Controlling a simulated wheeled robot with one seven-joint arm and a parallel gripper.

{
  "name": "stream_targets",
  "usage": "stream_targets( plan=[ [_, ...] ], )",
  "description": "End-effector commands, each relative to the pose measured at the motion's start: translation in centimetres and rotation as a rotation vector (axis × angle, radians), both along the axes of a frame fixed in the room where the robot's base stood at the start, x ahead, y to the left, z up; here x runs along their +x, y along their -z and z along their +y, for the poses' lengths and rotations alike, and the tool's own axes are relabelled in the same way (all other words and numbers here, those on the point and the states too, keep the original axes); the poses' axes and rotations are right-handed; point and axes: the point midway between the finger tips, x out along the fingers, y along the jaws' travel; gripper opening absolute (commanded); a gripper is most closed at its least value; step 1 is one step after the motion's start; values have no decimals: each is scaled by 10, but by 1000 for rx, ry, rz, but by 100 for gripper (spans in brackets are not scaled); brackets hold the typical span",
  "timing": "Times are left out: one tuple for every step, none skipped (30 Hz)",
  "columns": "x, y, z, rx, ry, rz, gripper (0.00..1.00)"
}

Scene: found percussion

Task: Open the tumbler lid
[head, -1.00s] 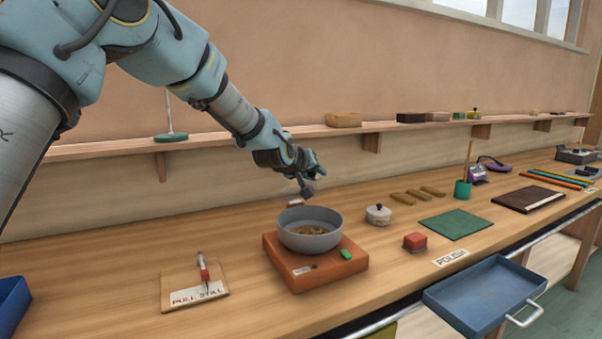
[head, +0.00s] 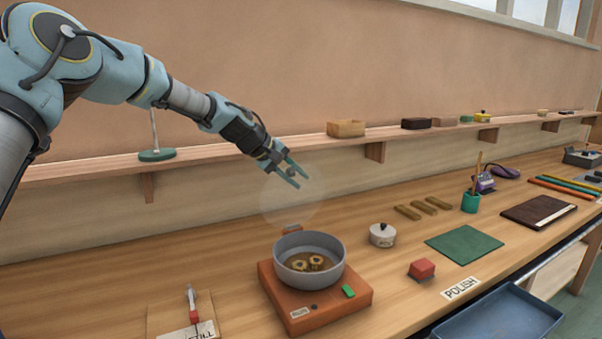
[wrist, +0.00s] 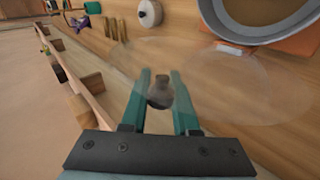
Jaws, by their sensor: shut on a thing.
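The tumbler is a grey round bowl (head: 336,271) on an orange base (head: 358,297), with ring-like pieces (head: 316,263) inside. Its clear lid (head: 285,207) stands raised behind the bowl, above a small hinge piece (head: 291,228) at the back rim. The bowl's top is uncovered. My gripper (head: 294,174) is at the lid's upper part, behind and above the bowl. In the wrist view, its green fingers (wrist: 160,82) are shut on the lid's dark round knob (wrist: 160,96). The see-through lid (wrist: 235,88) spreads around them; its edge is faint.
A white lidded pot (head: 383,236), a red block (head: 421,269) and a green mat (head: 465,244) lie to the right. A wall shelf (head: 220,162) runs close behind my gripper. A card with a red-and-grey tool (head: 191,300) lies at the front left. An open blue drawer (head: 500,315) juts out front right.

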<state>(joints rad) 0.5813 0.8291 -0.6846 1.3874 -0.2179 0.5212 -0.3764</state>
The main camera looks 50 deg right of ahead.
Motion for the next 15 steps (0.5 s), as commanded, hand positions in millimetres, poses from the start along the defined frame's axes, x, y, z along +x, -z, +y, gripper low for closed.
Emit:
stream_targets(
  plan=[
    [1, -2, 0, 3, -1, 13, 0],
    [1, -1, 0, 6, -1, 19, 0],
    [1, 0, 0, 9, -1, 26, 0],
    [1, 0, 0, 11, -1, 30, 0],
    [1, 0, 0, 12, -1, 34, 0],
    [2, 1, 1, 13, -1, 37, 0],
    [2, 1, 1, 14, -1, 39, 0],
    [2, 1, 1, 15, -1, 41, 0],
    [2, 1, 1, 15, -1, 42, 0],
    [2, 1, 1, 15, -1, 42, 0],
    [2, 1, 1, 15, -1, 42, 0],
    [2, 2, 1, 15, -1, 42, 0],
    [2, 2, 1, 16, -1, 42, 0],
    [2, 2, 1, 16, -1, 42, 0],
    [2, 2, 1, 16, -1, 42, 0]
  ],
)
